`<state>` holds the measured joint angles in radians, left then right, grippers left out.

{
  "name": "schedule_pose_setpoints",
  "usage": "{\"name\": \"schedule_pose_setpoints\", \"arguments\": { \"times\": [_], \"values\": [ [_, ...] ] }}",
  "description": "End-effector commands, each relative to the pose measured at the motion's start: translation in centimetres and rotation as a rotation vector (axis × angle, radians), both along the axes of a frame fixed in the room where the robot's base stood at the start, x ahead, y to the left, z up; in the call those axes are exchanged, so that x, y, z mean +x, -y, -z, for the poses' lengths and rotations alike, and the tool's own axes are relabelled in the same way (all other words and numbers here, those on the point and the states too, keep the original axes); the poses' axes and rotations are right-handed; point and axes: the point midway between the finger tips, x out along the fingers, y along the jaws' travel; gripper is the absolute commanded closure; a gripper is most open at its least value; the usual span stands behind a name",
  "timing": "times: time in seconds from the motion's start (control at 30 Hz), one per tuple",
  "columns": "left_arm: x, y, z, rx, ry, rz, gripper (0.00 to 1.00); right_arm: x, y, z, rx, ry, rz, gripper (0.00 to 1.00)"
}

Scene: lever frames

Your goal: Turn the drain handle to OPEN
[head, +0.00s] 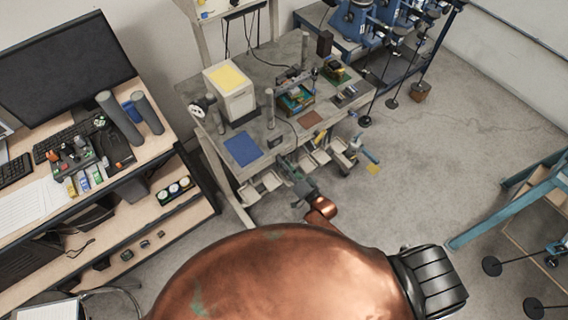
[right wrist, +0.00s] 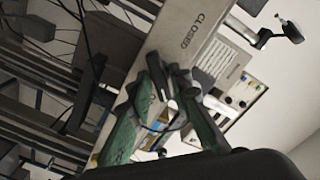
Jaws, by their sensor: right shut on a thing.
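My right gripper (head: 292,168) reaches to the front edge of the grey workbench (head: 262,166) in the head view. In the right wrist view its green fingers (right wrist: 163,100) are shut on a dark bar, which I take to be the drain handle (right wrist: 156,74). The handle is mostly hidden by the fingers. A pale plate (right wrist: 199,36) with the word CLOSED runs close beside the handle. I cannot make out an OPEN mark. My left gripper is not in view.
A desk with a monitor (head: 65,67) stands at the left. The workbench carries a white box (head: 230,92) and a blue mat (head: 242,149). A lever with a blue grip (head: 370,156) sticks out to the right of my gripper.

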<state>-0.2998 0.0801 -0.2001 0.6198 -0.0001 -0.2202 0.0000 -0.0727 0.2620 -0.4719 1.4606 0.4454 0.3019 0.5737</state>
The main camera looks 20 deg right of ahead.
Motion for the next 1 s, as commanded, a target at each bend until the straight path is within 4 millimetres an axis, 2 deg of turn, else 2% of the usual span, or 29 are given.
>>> {"name": "schedule_pose_setpoints", "arguments": {
  "times": [0.17,0.2,0.33,0.6,0.73,0.87,1.0],
  "values": [
    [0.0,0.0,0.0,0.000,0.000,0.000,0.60,-0.1,0.0,0.2,0.000,-0.003,0.000,1.00],
    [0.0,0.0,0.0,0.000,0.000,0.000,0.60,-0.1,0.0,0.2,-0.001,-0.003,0.000,0.80],
    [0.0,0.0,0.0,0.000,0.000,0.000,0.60,-0.1,0.0,0.1,-0.001,-0.003,0.000,0.71],
    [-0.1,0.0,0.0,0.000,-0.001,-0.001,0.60,-0.1,0.0,0.0,-0.001,-0.001,0.000,0.71],
    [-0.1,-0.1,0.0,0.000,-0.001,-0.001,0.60,-0.8,0.3,0.1,-0.001,-0.001,0.000,0.71],
    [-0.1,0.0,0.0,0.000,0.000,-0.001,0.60,-2.9,1.1,0.2,-0.003,-0.003,0.000,0.71],
    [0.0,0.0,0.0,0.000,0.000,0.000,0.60,-5.7,2.1,0.2,-0.003,-0.003,0.001,0.71]
  ]
}}
